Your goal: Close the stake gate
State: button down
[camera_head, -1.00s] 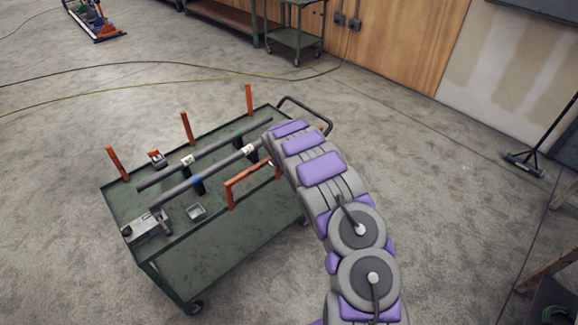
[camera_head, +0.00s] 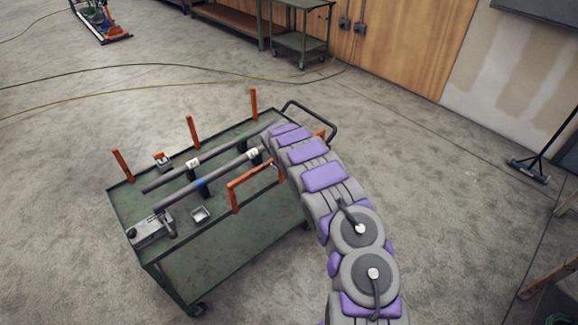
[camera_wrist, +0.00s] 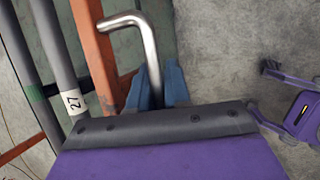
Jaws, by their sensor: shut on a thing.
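The stake gate (camera_head: 250,174) is an orange frame along the near long side of the green cart (camera_head: 205,262). Its orange bar (camera_wrist: 92,50) runs down the left of the wrist view. My gripper's blue fingers (camera_wrist: 156,86) are shut on a bent metal handle (camera_wrist: 148,50), beside that bar. The handle's bend points left, across the bar. In the head view my arm covers the gripper and the gate's far end. Whether the gate is latched cannot be told.
Two grey pipes (camera_head: 215,184) lie along the cart top on dark supports, close to the gate. Orange stakes (camera_head: 192,133) stand along the far side. A metal clamp block (camera_head: 150,230) and a small tray (camera_head: 201,214) sit at the near left.

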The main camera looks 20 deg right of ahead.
jog(key=c, duration=1.2)
grip_release()
jog(key=shift+w+a+f, duration=0.1)
jog(key=shift+w+f, duration=0.05)
jog(key=shift+w, duration=0.05)
jog(key=p+v, duration=0.3)
jog(key=v, duration=1.4)
jog(key=shift+s+r+p, duration=0.1)
jog(key=shift+r+p, duration=0.2)
jog(key=shift+p, duration=0.05)
jog(key=s+a+r+m+g, duration=0.1)
jog(key=s+r+m, duration=0.55)
jog(key=s, duration=0.45)
jog(key=s+r+m+g, duration=0.2)
jog(key=s+r+m, duration=0.3)
jog(key=s+r, duration=0.5)
jog(key=s+a+m+y, duration=0.1)
jog(key=s+a+m, duration=0.2)
jog(key=s, duration=0.7)
jog(key=s+a+m+g+y, duration=0.1)
jog(key=s+a+m, duration=0.2)
jog(key=s, duration=0.8)
jog(key=s+a+m+g+y, duration=0.1)
jog(key=s+a+m, duration=0.3)
jog(key=s, duration=0.7)
jog(key=shift+s+y, duration=0.25)
jog(key=shift+y, duration=0.05)
